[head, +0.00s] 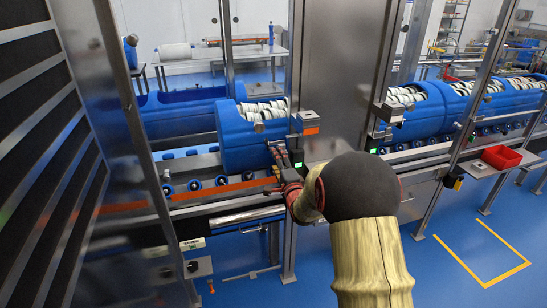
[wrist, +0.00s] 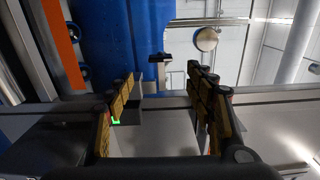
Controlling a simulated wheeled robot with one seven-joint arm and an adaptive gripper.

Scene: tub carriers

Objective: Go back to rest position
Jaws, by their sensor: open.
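My gripper (head: 281,167) is at the conveyor's near edge, just in front of a blue tub carrier (head: 233,151) filled with white tubs. In the wrist view my gripper (wrist: 163,88) has its two fingers spread wide with nothing between them. The blue carrier (wrist: 103,35) stands beyond the fingers there, with a small black piece and a round metal knob (wrist: 207,40) near its edge. A green light shows by the left finger. In the head view my arm partly hides the machine post.
More blue carriers (head: 452,112) with white tubs stand on the conveyor at right. A red bin (head: 501,157) sits on a side shelf. A steel frame and dark louvred panel (head: 40,120) rise at left. Blue floor (head: 450,235) with yellow marking is clear at lower right.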

